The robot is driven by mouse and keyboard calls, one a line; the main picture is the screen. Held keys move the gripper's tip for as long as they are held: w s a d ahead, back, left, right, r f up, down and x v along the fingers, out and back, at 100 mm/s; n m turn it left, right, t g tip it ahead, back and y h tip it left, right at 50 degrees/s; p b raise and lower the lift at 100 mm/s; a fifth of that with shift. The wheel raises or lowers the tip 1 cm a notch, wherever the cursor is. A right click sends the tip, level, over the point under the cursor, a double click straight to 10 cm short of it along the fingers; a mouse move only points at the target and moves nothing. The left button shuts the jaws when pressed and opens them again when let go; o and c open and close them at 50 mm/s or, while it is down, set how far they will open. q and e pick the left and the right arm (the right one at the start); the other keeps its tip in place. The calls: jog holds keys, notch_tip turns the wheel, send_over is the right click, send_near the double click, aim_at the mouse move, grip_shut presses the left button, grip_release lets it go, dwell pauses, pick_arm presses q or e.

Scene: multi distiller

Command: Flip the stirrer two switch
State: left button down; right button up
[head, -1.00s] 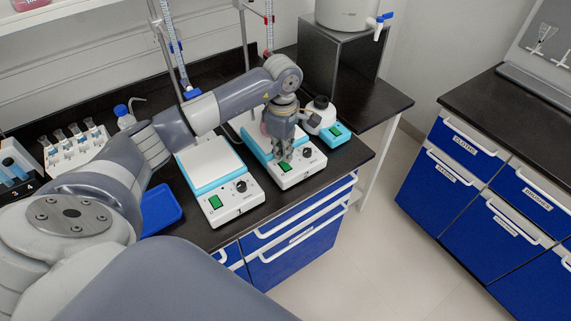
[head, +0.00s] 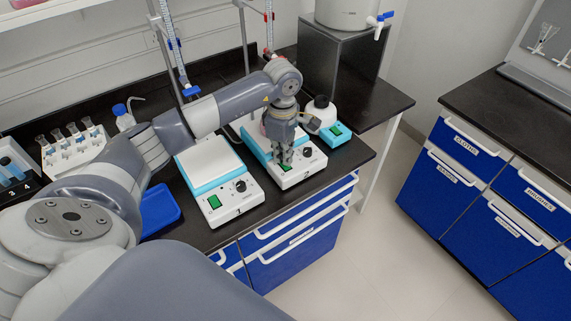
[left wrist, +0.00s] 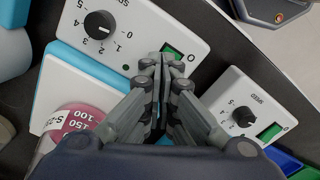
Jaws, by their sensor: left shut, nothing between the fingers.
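Stirrer two (head: 310,167) is a white and light blue unit with a black dial (head: 307,150) and a green switch (head: 286,168) on its front panel. My left gripper (head: 286,160) points down at that switch, shut and empty. In the left wrist view, the shut fingertips (left wrist: 162,60) are at the near side of the green switch (left wrist: 172,52) and cover part of it. Whether they touch it, and which way the switch is set, I cannot tell. My right gripper is not in view.
Stirrer one (head: 215,180) stands to the left, with its own green switch (head: 214,202). A beaker of pink liquid (left wrist: 72,122) stands on stirrer two. A blue tray (head: 160,208) lies at the left.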

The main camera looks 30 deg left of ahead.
pick_arm(q)
jog(key=shift+s+f, duration=0.1)
jog(key=shift+f, duration=0.2)
jog(key=shift+r, duration=0.1)
jog(key=shift+r+p, duration=0.4)
jog(key=shift+r, duration=0.4)
jog(key=shift+r+p, duration=1.4)
jog(key=shift+r, duration=1.25)
